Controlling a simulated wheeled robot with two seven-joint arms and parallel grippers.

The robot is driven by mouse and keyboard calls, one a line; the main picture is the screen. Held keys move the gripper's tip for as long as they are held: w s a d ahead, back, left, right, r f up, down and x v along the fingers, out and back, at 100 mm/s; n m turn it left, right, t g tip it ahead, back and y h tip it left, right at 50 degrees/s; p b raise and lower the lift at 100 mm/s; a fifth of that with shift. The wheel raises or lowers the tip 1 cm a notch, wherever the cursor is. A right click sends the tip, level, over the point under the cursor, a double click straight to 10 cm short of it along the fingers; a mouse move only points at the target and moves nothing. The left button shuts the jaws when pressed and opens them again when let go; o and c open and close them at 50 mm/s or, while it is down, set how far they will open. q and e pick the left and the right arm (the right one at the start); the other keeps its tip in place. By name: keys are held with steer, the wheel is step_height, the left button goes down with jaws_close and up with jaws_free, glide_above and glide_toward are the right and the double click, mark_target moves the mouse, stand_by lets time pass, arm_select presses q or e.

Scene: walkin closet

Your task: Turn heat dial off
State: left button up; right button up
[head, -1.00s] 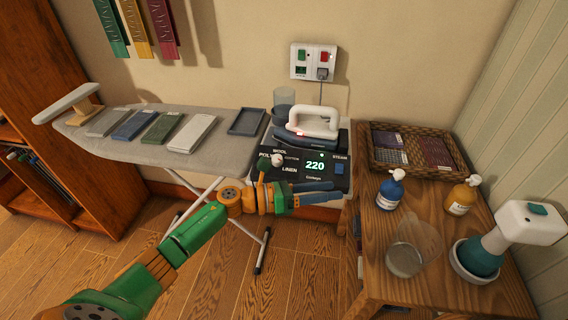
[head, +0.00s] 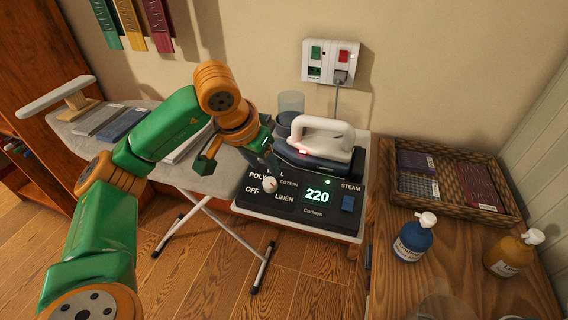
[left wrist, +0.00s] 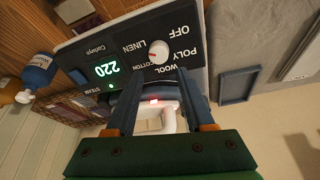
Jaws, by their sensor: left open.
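The heat dial (head: 269,184) is a small round pale knob on the iron station's dark panel (head: 333,211). It shows larger in the left wrist view (left wrist: 159,52), with a small red mark on its lower left side, toward LINEN and COTTON. OFF, POLY, WOOL, COTTON and LINEN are printed around it. The display (head: 317,196) reads 220 in green. My left gripper (head: 271,165) is open, just above and behind the dial. In the left wrist view the two fingers (left wrist: 156,75) stand apart, with the dial beyond their tips. My right gripper is out of view.
The white iron (head: 322,135) rests on the station right beside my left gripper, with a red light lit. A wall socket (head: 331,62) with switches holds its plug. A wooden table (head: 400,283) with a basket (head: 446,218) and bottles stands to the right.

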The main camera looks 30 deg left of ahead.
mark_target(269, 181)
arm_select(q)
steer(key=x, duration=0.2)
steer(key=s+x, duration=0.1)
steer(key=x, duration=0.2)
steer(key=shift+f+p, duration=0.3)
steer(key=shift+f, duration=0.15)
steer(key=shift+w+f, duration=0.3)
steer(key=shift+s+r, duration=0.1)
steer(key=shift+s, duration=0.05)
jaws_close()
